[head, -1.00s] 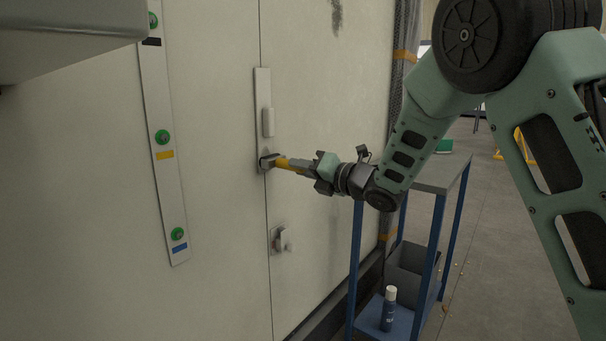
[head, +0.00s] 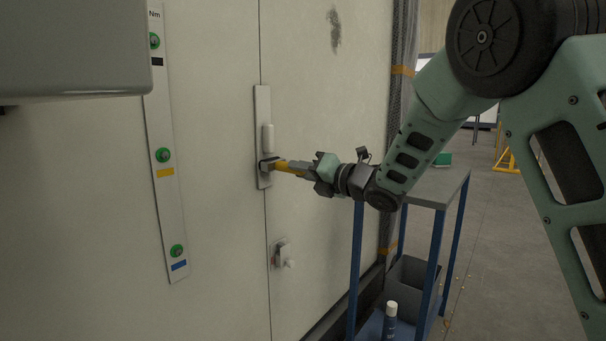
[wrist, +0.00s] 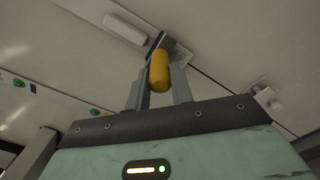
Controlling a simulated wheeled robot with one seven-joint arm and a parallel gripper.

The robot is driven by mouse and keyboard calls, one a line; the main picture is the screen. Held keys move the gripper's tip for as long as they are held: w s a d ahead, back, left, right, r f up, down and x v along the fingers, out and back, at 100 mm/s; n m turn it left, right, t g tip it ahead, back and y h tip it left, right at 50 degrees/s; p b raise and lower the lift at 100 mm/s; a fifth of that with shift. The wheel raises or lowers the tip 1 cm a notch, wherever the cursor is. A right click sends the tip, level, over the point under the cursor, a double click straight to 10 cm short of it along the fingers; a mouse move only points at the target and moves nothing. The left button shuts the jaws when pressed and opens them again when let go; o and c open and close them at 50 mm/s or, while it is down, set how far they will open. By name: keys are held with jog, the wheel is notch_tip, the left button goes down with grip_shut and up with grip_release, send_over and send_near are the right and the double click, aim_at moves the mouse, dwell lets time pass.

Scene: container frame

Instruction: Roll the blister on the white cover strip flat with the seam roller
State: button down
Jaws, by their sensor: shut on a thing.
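The white cover strip (head: 262,100) runs upright along the seam of the pale wall. The blister (head: 267,138) is a raised, elongated white bump on it, also in the wrist view (wrist: 125,26). My gripper (head: 306,170) is shut on the yellow handle of the seam roller (head: 287,166). The roller's dark metal head is at the lower part of the strip, just below the blister; a small gap shows between them. Whether the head presses on the strip cannot be told. In the wrist view the yellow handle (wrist: 160,70) sits between both fingers.
A white fitting with a knob (head: 282,255) is on the wall below the strip. A long plate with green knobs (head: 170,210) hangs at left. A blue-framed cart (head: 436,240) with a grey bin (head: 408,285) and a bottle (head: 390,318) stands at right, under my arm.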

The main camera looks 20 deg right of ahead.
jog(key=shift+a+f+b, duration=0.15)
jog(key=shift+f+b, duration=1.3)
jog(key=shift+b, duration=0.35)
jog(key=shift+s+f, duration=0.1)
notch_tip(320, 180, down, 3)
jog(key=b, duration=0.3)
jog(key=shift+b, duration=0.4)
jog(key=shift+r, duration=0.25)
jog(key=shift+r+p, duration=0.55)
jog(key=shift+r, duration=0.95)
jog(key=shift+r, duration=0.1)
